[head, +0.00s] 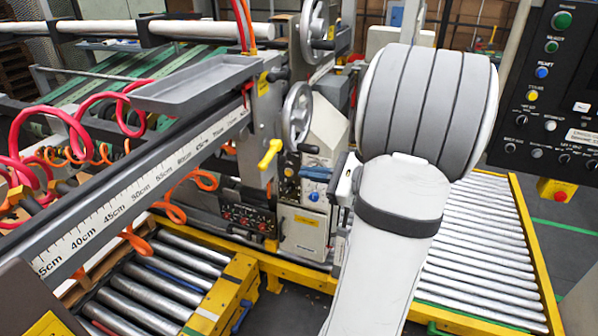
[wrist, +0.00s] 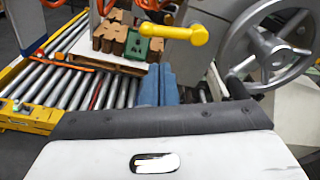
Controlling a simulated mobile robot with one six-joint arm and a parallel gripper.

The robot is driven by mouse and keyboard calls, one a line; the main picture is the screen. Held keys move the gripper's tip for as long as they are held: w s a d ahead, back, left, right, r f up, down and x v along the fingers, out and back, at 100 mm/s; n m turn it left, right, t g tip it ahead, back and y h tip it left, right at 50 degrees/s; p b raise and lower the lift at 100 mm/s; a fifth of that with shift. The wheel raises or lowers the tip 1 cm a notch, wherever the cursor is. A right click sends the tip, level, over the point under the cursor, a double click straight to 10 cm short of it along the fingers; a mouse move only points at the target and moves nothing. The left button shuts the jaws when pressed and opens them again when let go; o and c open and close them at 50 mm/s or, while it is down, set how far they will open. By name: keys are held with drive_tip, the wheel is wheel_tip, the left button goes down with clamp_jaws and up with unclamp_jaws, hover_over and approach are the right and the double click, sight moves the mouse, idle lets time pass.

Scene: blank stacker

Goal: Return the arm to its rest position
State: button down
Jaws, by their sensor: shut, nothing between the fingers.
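My arm (head: 395,220) is raised in the right middle of the head view, with its large grey and white rounded joint at the top. My gripper (wrist: 158,86) shows in the wrist view as two blue fingers side by side, shut with nothing between them. I see no contact between the fingers and anything.
A metal handwheel (wrist: 268,46) is close on the right in the wrist view; it also shows in the head view (head: 298,113). Roller conveyors (head: 475,245) lie right and lower left. A control panel (head: 552,95) stands right. A grey tray (head: 195,84) sits on the machine.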

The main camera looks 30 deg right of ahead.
drive_tip(key=shift+s+d, duration=0.1)
drive_tip(key=shift+s, duration=0.15)
idle(0.4)
drive_tip(key=s+a+f+n+g, duration=0.2)
drive_tip(key=a+n+g, duration=0.3)
drive_tip(key=a, duration=0.4)
drive_tip(key=s+a+f+n+g, duration=0.15)
drive_tip(key=a+n+g, duration=0.3)
drive_tip(key=a, duration=0.45)
drive_tip(key=s+a+f+n+g+h+b, duration=0.1)
drive_tip(key=s+a+n+h, duration=0.3)
drive_tip(key=n, duration=1.2)
drive_tip(key=shift+s+a+h+b, duration=0.2)
drive_tip(key=shift+s+h+b, duration=0.25)
drive_tip(key=shift+s+h, duration=2)
drive_tip(key=shift+s, duration=0.1)
